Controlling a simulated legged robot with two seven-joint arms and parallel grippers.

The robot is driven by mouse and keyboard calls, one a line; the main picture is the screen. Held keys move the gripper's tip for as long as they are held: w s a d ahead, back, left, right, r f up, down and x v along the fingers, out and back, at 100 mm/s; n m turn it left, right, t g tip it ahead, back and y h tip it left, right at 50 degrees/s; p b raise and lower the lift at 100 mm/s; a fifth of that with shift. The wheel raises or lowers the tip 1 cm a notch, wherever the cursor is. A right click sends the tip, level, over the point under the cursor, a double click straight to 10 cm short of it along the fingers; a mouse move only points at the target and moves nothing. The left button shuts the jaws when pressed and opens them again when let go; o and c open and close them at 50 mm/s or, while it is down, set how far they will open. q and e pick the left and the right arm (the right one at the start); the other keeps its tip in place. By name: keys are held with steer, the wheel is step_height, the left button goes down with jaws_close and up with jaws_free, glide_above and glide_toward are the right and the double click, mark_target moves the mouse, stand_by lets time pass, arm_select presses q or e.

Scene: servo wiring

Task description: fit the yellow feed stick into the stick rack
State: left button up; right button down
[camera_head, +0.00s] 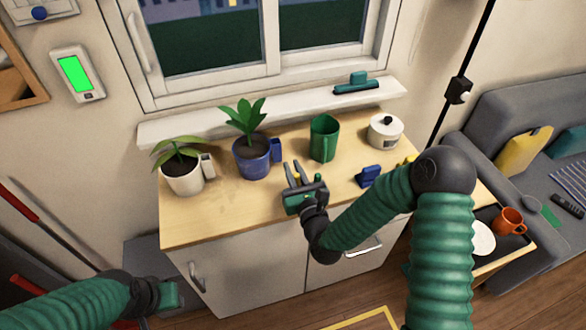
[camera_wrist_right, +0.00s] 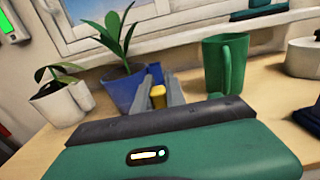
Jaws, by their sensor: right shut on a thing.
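The yellow feed stick (camera_wrist_right: 158,97) is between the two grey fingers of my right gripper (camera_wrist_right: 172,92) in the right wrist view. In the head view, my right gripper (camera_head: 293,174) is above the wooden counter, with a bit of yellow between its fingers. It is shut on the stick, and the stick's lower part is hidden. A small blue block (camera_head: 369,176) stands on the counter right of the gripper; it may be the stick rack, but I cannot tell. My left gripper (camera_head: 170,295) is low at the left, away from the counter; its fingers are not clear.
A blue pot plant (camera_head: 256,158) stands just behind my right gripper, and a white pot plant (camera_head: 184,175) left of it. A green mug (camera_head: 324,138) and a white lidded jar (camera_head: 385,131) stand behind. A small yellow thing (camera_head: 408,160) is partly hidden by my right arm.

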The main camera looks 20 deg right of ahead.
steer(key=shift+f+b, duration=0.85)
steer(key=shift+f, duration=0.3)
steer(key=c, duration=1.3)
jaws_free()
steer(key=shift+s, duration=0.1)
steer(key=s+p, duration=0.9)
steer(key=s, duration=0.7)
steer(key=shift+s+d, duration=0.3)
steer(key=shift+d, duration=0.1)
steer(key=shift+a, duration=0.1)
